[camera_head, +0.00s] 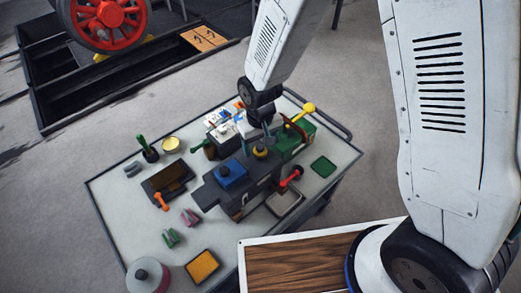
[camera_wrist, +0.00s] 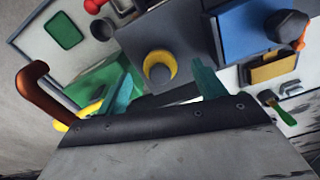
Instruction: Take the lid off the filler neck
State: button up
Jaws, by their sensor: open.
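The filler neck with its lid shows as a yellow ring (camera_wrist: 170,60) around a dark round knob (camera_wrist: 159,74) on the dark grey body of a model engine; I cannot tell where lid and neck part. In the head view the yellow piece (camera_head: 260,152) sits on the middle of the engine (camera_head: 240,188). My gripper (camera_wrist: 166,86) is open, with its teal fingers apart and nothing between them. In the wrist view the knob lies just beyond the fingertips, between their lines. In the head view my gripper (camera_head: 257,137) is right by the yellow piece; contact is unclear.
A blue block (camera_head: 231,172) with a dark knob stands close on the engine. A green box (camera_head: 297,138) and a yellow-ended lever (camera_head: 308,108) are near the gripper. A red-handled part (camera_head: 291,178) sticks out. The table's (camera_head: 120,222) left part has free room between small items.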

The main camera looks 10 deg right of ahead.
jog(key=shift+f, duration=0.4)
jog(key=c, duration=1)
jog(key=shift+r, duration=0.1)
jog(key=shift+c, duration=0.2)
